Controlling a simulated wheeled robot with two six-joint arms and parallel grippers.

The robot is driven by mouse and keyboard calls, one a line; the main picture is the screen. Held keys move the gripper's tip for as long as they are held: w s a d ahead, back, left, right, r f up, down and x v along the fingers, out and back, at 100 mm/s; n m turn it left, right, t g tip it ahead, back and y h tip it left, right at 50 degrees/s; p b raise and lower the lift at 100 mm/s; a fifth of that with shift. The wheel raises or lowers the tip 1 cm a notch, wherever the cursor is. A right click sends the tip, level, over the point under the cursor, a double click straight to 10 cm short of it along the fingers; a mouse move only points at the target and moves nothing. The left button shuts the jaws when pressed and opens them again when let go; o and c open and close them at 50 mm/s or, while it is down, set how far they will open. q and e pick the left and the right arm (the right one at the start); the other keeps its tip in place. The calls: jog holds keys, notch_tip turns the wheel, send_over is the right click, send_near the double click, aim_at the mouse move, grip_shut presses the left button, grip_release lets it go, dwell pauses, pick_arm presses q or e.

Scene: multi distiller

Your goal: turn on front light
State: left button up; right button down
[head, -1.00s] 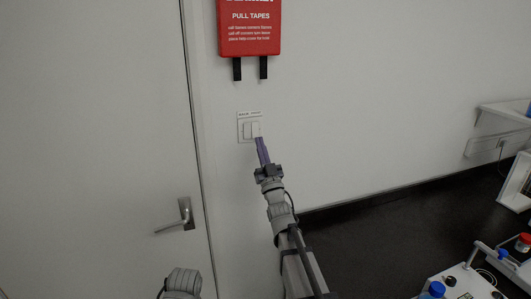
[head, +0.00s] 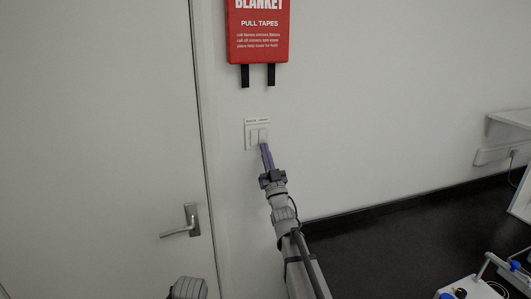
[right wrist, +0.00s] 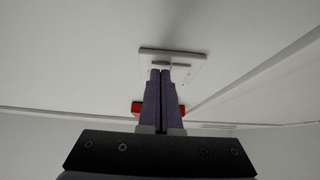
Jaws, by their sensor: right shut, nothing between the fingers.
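The light switch panel (head: 251,137) is a small white plate on the wall, with rocker keys side by side and a small label above that I cannot read clearly. My right gripper (head: 264,147) is shut and empty, its purple fingers pointing up at the lower right part of the panel. In the right wrist view the shut fingertips (right wrist: 161,72) overlap the switch plate (right wrist: 188,56); they are at or very near it, and I cannot tell whether a key is pressed. My left gripper is out of view.
A closed door (head: 100,130) with a lever handle (head: 183,224) is on the left. A red fire blanket case (head: 258,32) with two black tapes hangs above the switch. Lab equipment (head: 470,289) stands at the lower right.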

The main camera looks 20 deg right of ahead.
pick_arm(q)
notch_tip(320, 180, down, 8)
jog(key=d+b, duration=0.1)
jog(key=b, duration=0.7)
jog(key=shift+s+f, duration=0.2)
pick_arm(e)
jog(key=v, duration=1.3)
jog(key=shift+w+f, duration=0.2)
jog(key=s+a+f+g+p, duration=0.1)
jog(key=a+f+g, duration=0.55)
jog(key=f, duration=0.45)
jog(key=s+a+f+g+p, duration=0.1)
jog(key=a+f+g+p, duration=0.1)
jog(key=a+f+g, duration=0.6)
pick_arm(q)
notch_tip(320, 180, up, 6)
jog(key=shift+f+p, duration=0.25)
jog(key=shift+p, duration=0.85)
pick_arm(e)
jog(key=s+f+n+g, duration=0.1)
jog(key=s+f+g, duration=0.2)
jog(key=s, duration=0.5)
jog(key=s+a+f+n+g+h, duration=0.1)
jog(key=s+f+g, duration=0.3)
jog(key=s, duration=0.4)
jog(key=s+f+n+g+h, duration=0.1)
jog(key=s+f+g, duration=0.3)
jog(key=s, duration=0.5)
jog(key=shift+a, duration=0.25)
